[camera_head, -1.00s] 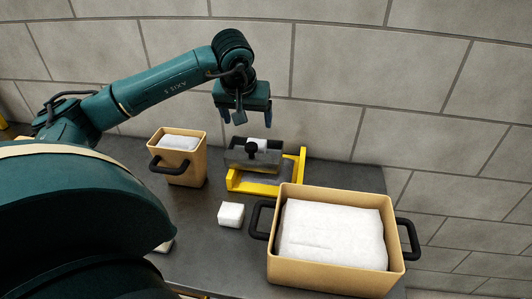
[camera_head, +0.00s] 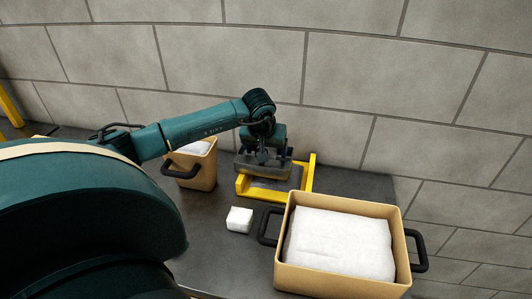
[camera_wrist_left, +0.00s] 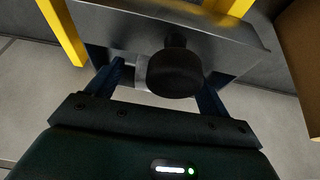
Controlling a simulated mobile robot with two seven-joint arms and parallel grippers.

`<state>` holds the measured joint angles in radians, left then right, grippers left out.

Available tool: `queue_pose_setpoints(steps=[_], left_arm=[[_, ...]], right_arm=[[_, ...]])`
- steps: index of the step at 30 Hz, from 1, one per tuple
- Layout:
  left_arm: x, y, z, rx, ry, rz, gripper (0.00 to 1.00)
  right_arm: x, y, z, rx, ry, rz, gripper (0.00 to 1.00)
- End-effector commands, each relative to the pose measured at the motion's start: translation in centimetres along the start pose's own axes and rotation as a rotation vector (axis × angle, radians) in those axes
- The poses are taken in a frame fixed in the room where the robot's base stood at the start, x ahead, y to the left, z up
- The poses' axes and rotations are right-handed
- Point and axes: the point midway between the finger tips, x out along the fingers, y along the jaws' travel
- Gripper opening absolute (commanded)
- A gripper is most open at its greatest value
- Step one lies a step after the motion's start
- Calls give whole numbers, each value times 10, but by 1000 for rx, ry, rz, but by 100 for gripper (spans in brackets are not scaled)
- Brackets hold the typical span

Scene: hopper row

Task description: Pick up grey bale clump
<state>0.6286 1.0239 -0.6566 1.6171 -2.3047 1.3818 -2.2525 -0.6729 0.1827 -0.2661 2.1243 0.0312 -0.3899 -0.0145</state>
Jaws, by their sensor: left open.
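The grey bale clump appears as a grey block (camera_head: 279,168) with a black knob, in a yellow frame (camera_head: 300,186) on the dark counter. In the left wrist view the grey block (camera_wrist_left: 150,24) lies ahead and its black knob (camera_wrist_left: 174,74) sits between my fingers. My left gripper (camera_head: 262,157) is low over the block, its open fingers on either side of the knob (camera_wrist_left: 160,78). I cannot tell whether they touch it. The gripper hides much of the block in the head view. My right gripper is not in view.
A tan bin (camera_head: 202,173) with white filling stands left of the frame. A large tan bin (camera_head: 340,284) with a white bale (camera_head: 342,243) and black handles stands front right. A small white block (camera_head: 239,219) lies between them. A block wall (camera_head: 330,70) rises behind.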

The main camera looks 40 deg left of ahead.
Motion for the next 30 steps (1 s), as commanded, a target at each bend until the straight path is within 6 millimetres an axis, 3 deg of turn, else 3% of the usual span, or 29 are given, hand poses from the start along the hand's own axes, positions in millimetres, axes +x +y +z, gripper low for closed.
queue_pose_setpoints(steps=[8, 27, 30], left_arm=[[4, 0, 0, 1, 1, -1, 80], [4, 0, 0, 0, 1, 0, 29], [4, 0, 0, 0, 1, 0, 29]], right_arm=[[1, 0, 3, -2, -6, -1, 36], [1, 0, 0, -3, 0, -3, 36], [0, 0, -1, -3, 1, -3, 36]])
